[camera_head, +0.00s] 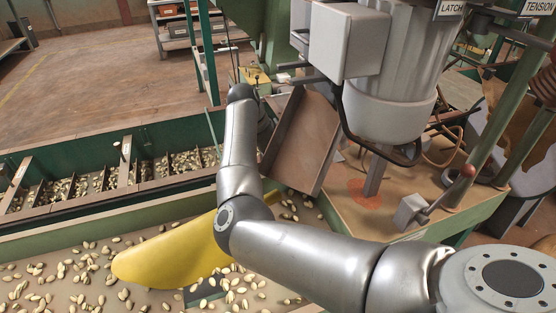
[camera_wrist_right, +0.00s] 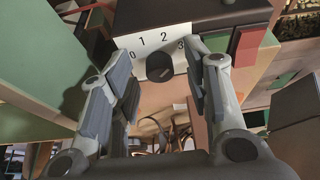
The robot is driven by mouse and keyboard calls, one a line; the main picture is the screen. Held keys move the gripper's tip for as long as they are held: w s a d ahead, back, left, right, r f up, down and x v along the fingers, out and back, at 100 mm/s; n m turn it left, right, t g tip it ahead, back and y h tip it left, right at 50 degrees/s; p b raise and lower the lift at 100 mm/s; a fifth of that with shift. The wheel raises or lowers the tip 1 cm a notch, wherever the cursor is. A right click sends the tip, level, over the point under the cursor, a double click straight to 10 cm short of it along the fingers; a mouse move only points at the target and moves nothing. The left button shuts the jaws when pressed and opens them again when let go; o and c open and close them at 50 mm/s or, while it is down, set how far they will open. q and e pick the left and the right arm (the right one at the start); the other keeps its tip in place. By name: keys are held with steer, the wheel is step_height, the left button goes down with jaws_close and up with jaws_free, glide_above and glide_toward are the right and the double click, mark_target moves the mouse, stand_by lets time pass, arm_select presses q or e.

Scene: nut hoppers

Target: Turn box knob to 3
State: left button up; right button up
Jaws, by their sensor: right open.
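The box knob (camera_wrist_right: 159,67) is a dark round knob in the right wrist view, in front of a white plate (camera_wrist_right: 150,40) marked 0, 1, 2, 3. The plate is on a dark box (camera_wrist_right: 170,12). My right gripper (camera_wrist_right: 158,62) is open, with one finger to the left of the knob and one to its right. Gaps show between the knob and both fingers. I cannot tell which number the knob points to. In the head view my right arm reaches away from the lower right; its gripper and the knob cannot be made out there. My left gripper is out of view.
A grey machine (camera_head: 392,70) with a brown tilted chute (camera_head: 302,142) stands right of my arm in the head view. A yellow scoop-like piece (camera_head: 175,252) lies among scattered nuts. Green-walled troughs (camera_head: 60,145) run along the left. A red-knobbed lever (camera_head: 467,171) is at right.

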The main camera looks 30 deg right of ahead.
steer(key=shift+c, duration=0.4)
jaws_close()
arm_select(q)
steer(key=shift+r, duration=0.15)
arm_select(e)
steer(key=shift+r, duration=0.1)
steer(key=shift+w+m+g+p, duration=0.1)
steer(key=shift+m+g+p, duration=0.3)
steer(key=shift+m+p, duration=0.55)
steer(key=shift+m, duration=0.65)
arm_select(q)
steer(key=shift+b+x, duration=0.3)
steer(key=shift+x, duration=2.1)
arm_select(e)
steer(key=shift+m+g+y, duration=0.3)
steer(key=shift+m+g, duration=0.2)
steer(key=shift+m, duration=0.3)
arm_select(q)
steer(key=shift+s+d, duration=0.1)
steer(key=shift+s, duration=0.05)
